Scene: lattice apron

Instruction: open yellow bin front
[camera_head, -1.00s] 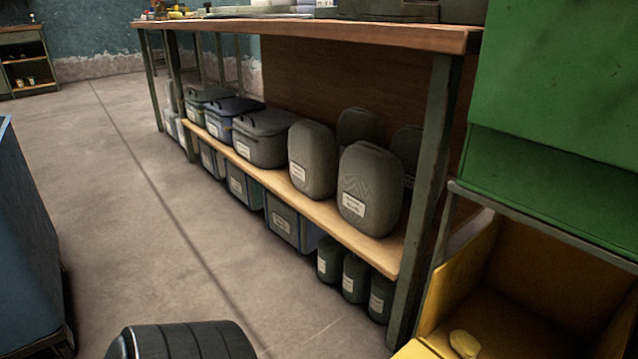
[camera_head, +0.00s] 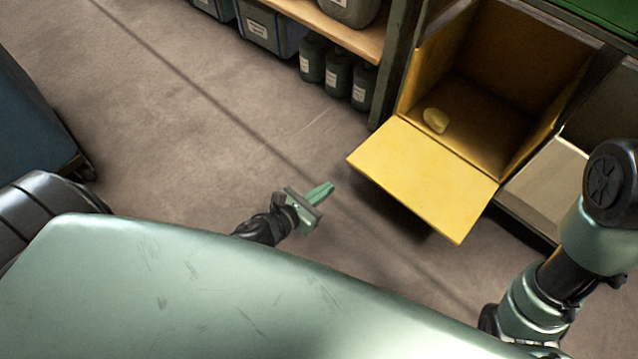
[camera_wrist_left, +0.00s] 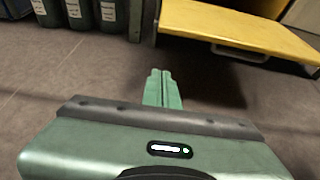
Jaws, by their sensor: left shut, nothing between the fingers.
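The yellow bin (camera_head: 408,83) stands at the right in the head view. Its yellow front panel (camera_head: 425,178) is folded down and sticks out toward me, so the bin's inside shows. A small yellow lump (camera_head: 435,121) lies inside on the bin floor. In the left wrist view the front panel (camera_wrist_left: 235,28) is ahead and to the upper right, with a dark handle (camera_wrist_left: 240,52) under its edge. My left gripper (camera_head: 325,190) is shut and empty, to the left of the panel and apart from it. My right gripper is not in view; part of my right arm shows at the lower right.
A workbench with a wooden shelf (camera_head: 345,35) stands left of the bin, with dark canisters (camera_head: 338,75) beneath it. A blue cabinet (camera_head: 30,125) is at the far left. A pale open bin (camera_head: 550,185) sits right of the yellow one. The floor between is clear.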

